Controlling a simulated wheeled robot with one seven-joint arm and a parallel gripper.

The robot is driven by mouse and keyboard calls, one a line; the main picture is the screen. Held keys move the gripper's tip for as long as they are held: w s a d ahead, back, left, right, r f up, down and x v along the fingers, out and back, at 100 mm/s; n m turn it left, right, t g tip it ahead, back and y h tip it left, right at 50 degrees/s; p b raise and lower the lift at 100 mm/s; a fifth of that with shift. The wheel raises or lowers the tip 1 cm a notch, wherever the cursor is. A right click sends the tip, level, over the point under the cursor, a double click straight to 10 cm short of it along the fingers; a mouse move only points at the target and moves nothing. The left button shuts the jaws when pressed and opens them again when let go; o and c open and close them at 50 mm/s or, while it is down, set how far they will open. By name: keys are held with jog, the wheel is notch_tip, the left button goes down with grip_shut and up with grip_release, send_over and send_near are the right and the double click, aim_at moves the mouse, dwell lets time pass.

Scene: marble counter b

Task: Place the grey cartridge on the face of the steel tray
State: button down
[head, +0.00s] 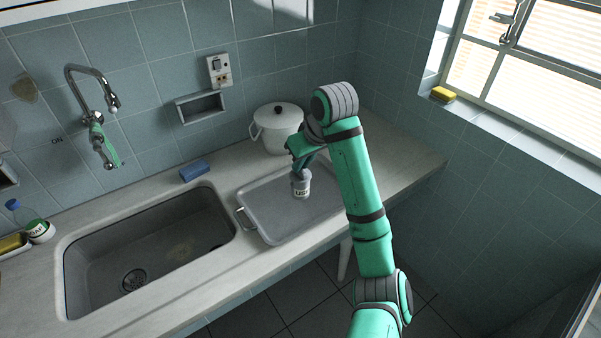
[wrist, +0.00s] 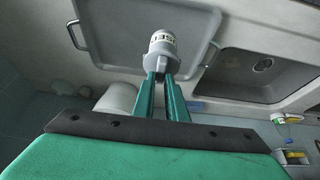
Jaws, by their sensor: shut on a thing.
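The grey cartridge (head: 301,188) is a short grey cylinder with a pale lettered label. It shows in the wrist view (wrist: 161,46) between the fingertips. My gripper (head: 300,170) is shut on its grey end; in the wrist view both green fingers (wrist: 161,78) close on it. The steel tray (head: 265,222) is a shallow grey rectangle with raised rims and end handles, lying on the counter right of the sink. The cartridge appears over the tray face, near its middle. I cannot tell whether its lower end touches the tray. The tray also shows in the wrist view (wrist: 112,38).
A white lidded pot (head: 277,130) stands behind the tray. The sink (head: 150,255) opens to the left, with a blue sponge (head: 194,171) at its back edge. A bottle (head: 30,222) stands far left. A yellow sponge (head: 443,95) lies on the windowsill. The tray's left part is bare.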

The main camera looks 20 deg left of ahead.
jog(key=w+a+f, duration=0.3)
jog(key=w+f, duration=0.6)
jog(key=f, duration=0.2)
jog(key=shift+w+a+f, duration=0.3)
dwell(0.4)
jog(key=c, duration=1.8)
grip_release()
jog(key=shift+a+f, duration=0.1)
jog(key=shift+a, duration=0.05)
jog(key=shift+o, duration=0.2)
jog(key=shift+s, duration=0.1)
